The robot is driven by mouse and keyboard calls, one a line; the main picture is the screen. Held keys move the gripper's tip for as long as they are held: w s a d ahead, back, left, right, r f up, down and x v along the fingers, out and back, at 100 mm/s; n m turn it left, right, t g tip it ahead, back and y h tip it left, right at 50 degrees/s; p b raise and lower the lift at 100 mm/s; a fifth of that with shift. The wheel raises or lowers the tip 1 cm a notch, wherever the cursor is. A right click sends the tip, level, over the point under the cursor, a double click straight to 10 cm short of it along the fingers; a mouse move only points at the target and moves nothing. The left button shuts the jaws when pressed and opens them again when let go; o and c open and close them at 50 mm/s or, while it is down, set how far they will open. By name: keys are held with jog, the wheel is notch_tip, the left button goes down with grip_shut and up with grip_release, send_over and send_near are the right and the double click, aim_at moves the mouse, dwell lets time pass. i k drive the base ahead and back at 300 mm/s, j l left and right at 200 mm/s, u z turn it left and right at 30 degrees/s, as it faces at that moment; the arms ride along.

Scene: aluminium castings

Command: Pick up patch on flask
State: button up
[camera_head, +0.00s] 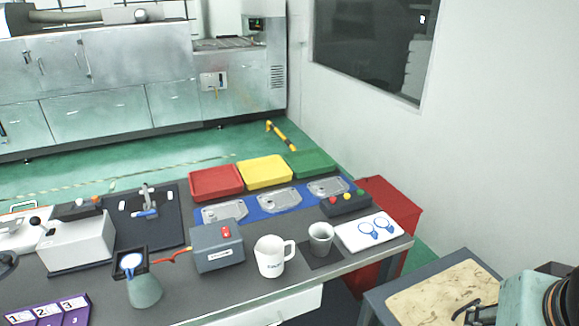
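A grey-green conical flask (145,291) stands at the front left of the dark table. A dark square frame sits at its top, and a small round white patch with a bluish rim (131,261) lies within it. I cannot tell exactly how the patch rests there. My gripper (468,313) shows at the bottom right edge, over a side table and far to the right of the flask. No held object is visible.
A grey box (217,248) with a red switch, a white mug (271,258) and a grey cup (320,239) stand right of the flask. A white board (351,239) holds two blue-rimmed discs. Purple numbered holders (46,315) are at left. Coloured trays (264,171) line the back.

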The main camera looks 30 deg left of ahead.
aim_at(128, 263)
jog(key=u, duration=2.3)
jog(key=i+l+u, duration=0.25)
jog(key=i, duration=0.15)
jog(key=i+l+u, duration=0.2)
jog(key=i, duration=0.25)
jog(key=i+j+u, duration=0.1)
jog(key=l, duration=0.25)
